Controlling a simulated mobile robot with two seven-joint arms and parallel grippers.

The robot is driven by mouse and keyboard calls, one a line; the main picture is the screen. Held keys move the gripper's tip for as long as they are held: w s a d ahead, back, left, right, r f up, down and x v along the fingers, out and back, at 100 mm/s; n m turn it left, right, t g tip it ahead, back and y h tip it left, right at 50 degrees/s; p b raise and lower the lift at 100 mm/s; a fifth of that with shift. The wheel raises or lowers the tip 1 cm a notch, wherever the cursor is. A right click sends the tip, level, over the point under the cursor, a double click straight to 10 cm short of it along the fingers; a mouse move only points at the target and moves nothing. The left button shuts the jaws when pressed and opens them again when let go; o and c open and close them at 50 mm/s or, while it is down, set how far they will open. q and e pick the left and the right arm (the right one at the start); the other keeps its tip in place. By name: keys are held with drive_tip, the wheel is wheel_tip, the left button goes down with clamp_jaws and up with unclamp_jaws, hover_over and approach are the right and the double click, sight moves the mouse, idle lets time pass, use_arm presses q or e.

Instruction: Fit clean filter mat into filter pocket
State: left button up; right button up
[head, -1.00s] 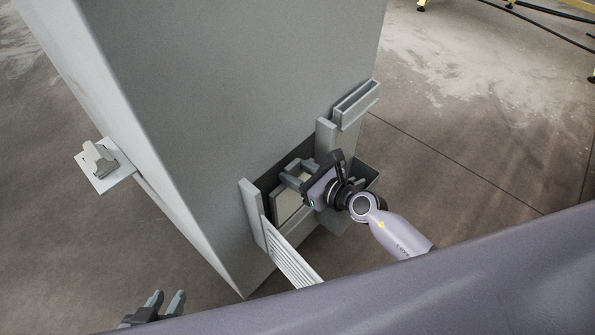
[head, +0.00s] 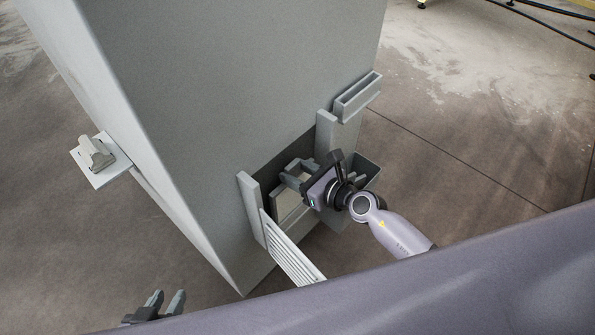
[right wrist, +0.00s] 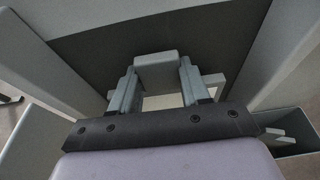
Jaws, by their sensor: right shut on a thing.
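The filter pocket (head: 268,172) is a dark recess low in the grey cabinet, between two upright side rails. A pale filter mat in a grey frame (head: 291,201) shows in its lower part, partly hidden by my right gripper (head: 288,173). In the right wrist view, my right gripper (right wrist: 157,84) is shut on a light grey block-like grip (right wrist: 156,68) in front of the pale mat. How deep the mat sits cannot be told. My left gripper (head: 164,302) is empty at the lower left, its fingers apart, away from the cabinet.
A louvred cover (head: 291,258) hangs outward below the pocket. An empty narrow holder (head: 358,97) is on the cabinet at the upper right, and another bin (head: 366,170) is behind my right wrist. A plate with a grey latch-like part (head: 96,155) juts out at left.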

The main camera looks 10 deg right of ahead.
use_arm(q)
drive_tip(key=shift+f+b, duration=0.45)
drive_tip(key=shift+f, duration=0.05)
use_arm(e)
drive_tip(key=shift+f, duration=0.55)
drive_tip(key=o, duration=1.2)
use_arm(q)
drive_tip(key=shift+w+d+r+p, duration=0.15)
drive_tip(key=shift+r+p, duration=0.35)
drive_tip(key=shift+r, duration=0.25)
drive_tip(key=shift+d+r+p, duration=0.1)
drive_tip(key=shift+r+p, duration=0.35)
drive_tip(key=shift+r, duration=0.3)
use_arm(e)
drive_tip(key=shift+v, duration=3.55)
drive_tip(key=shift+r, duration=0.15)
